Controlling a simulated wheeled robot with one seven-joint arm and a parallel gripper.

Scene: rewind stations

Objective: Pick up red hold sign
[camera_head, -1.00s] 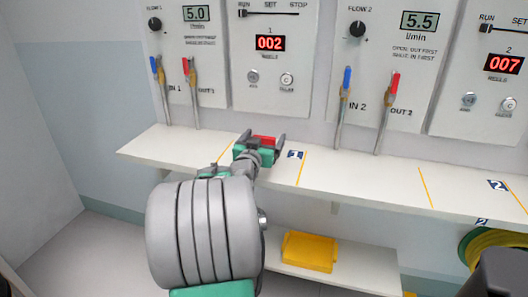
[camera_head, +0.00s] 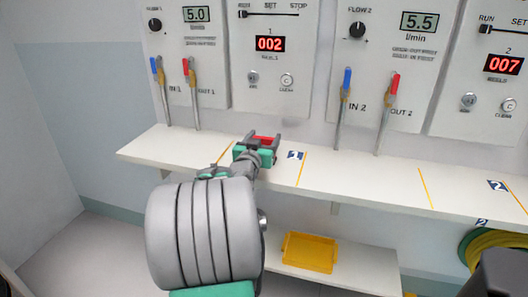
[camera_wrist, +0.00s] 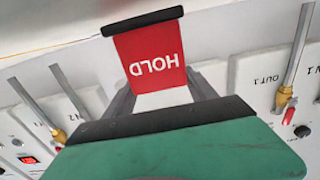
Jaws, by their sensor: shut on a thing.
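The red hold sign (camera_wrist: 152,58) shows in the wrist view, with white letters reading HOLD upside down and a dark bar along its edge. My gripper (camera_head: 262,142) is shut on the sign, which shows as a small red patch (camera_head: 264,139) between the fingers in the head view. The gripper is over the shelf (camera_head: 335,178), close to the label 1. Whether the sign touches the shelf cannot be told. The lower part of the sign is hidden by the gripper body in the wrist view.
Panels with dials and red displays (camera_head: 271,44) stand behind the shelf. Hose valves IN 1 (camera_head: 160,90), OUT 1 (camera_head: 191,90), IN 2 (camera_head: 343,105) and OUT 2 (camera_head: 387,110) rise at its back. A yellow bin (camera_head: 309,252) sits on a lower shelf. The upper shelf's right part is clear.

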